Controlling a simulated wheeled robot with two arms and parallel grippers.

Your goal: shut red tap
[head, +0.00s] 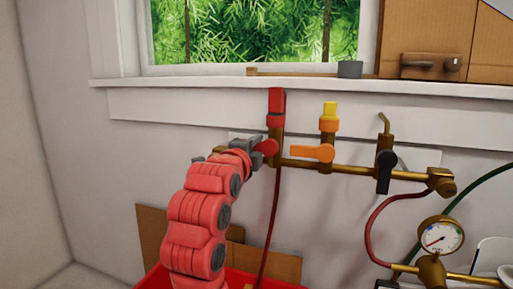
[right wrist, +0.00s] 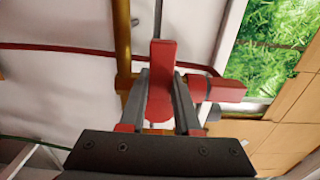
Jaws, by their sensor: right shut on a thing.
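The red tap's handle (head: 268,147) is on the brass pipe (head: 350,171), below the red upright fitting (head: 277,105). My right gripper (head: 253,149) reaches it from the left and is shut on it. In the right wrist view, the red handle (right wrist: 161,80) lies between the two grey fingers and looks roughly in line with the brass pipe (right wrist: 122,45). The red fitting (right wrist: 217,90) sticks out to the right there. The fingers hide part of the handle. My left gripper is not in view.
An orange tap (head: 312,152) and a black-handled tap (head: 384,172) sit to the right on the same pipe. A dark red hose (head: 272,220) hangs below the red tap. A pressure gauge (head: 440,237) is at the lower right. A window sill (head: 200,84) runs above.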

